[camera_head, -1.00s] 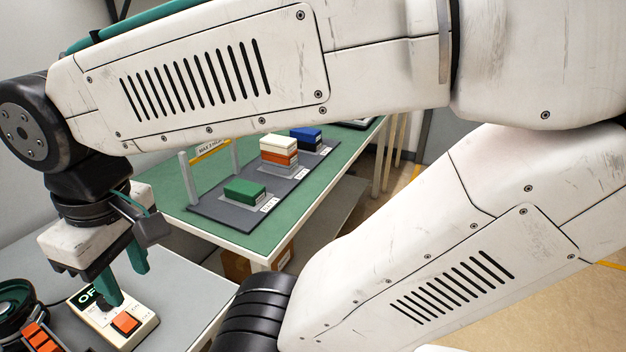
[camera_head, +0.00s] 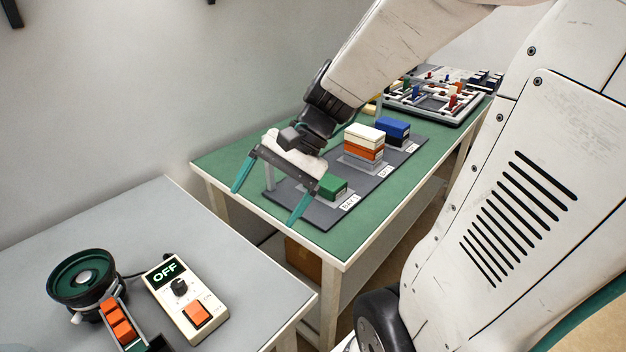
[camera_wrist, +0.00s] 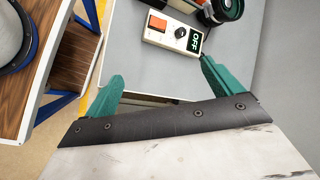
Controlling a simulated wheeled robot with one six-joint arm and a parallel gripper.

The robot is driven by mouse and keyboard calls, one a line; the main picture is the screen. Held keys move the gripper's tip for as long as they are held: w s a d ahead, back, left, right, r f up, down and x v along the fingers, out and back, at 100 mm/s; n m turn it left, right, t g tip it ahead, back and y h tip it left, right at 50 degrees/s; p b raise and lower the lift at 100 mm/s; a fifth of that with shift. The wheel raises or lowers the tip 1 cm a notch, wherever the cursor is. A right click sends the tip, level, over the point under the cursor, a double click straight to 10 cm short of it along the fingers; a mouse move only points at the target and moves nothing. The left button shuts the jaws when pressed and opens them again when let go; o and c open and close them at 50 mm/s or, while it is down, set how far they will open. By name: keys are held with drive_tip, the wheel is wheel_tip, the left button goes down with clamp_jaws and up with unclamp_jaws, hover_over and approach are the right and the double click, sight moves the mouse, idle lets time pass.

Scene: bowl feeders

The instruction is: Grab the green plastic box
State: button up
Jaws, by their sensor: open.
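The green plastic box (camera_head: 332,186) sits on the front part of a dark grey mat (camera_head: 311,211) on the green-topped table. My gripper (camera_head: 268,206) is open and empty in the head view, with its two teal fingers spread. It hangs to the left of the green box, near the table's front left corner, apart from the box as far as I can tell. In the wrist view my open fingers (camera_wrist: 165,85) point toward the grey table with the control box. The green box is not in the wrist view.
A white-and-orange stack (camera_head: 364,146) and a blue-topped stack (camera_head: 393,128) stand behind the green box. The grey table (camera_head: 240,268) carries a control box (camera_head: 186,298) reading OFF and a bowl feeder (camera_head: 84,279). A board with coloured parts (camera_head: 433,99) lies farther back.

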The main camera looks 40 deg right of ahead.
drive_tip(key=w+d+f+m+t+y, duration=0.2)
drive_tip(key=w+d+f+m+t, duration=0.15)
drive_tip(key=w+d+m, duration=0.3)
drive_tip(key=m+t+h, duration=0.7)
drive_tip(key=m+t, duration=0.1)
drive_tip(key=m, duration=1)
approach(327, 180)
drive_tip(key=shift+x, duration=0.85)
drive_tip(key=shift+w+d+f+h, duration=0.15)
drive_tip(key=shift+w+f+h, duration=0.05)
drive_tip(key=shift+h, duration=0.1)
drive_tip(key=x, duration=0.7)
drive_tip(key=shift+w+a+r, duration=0.1)
drive_tip(key=shift+w+a, duration=0.1)
drive_tip(key=shift+a, duration=0.1)
drive_tip(key=c, duration=1.2)
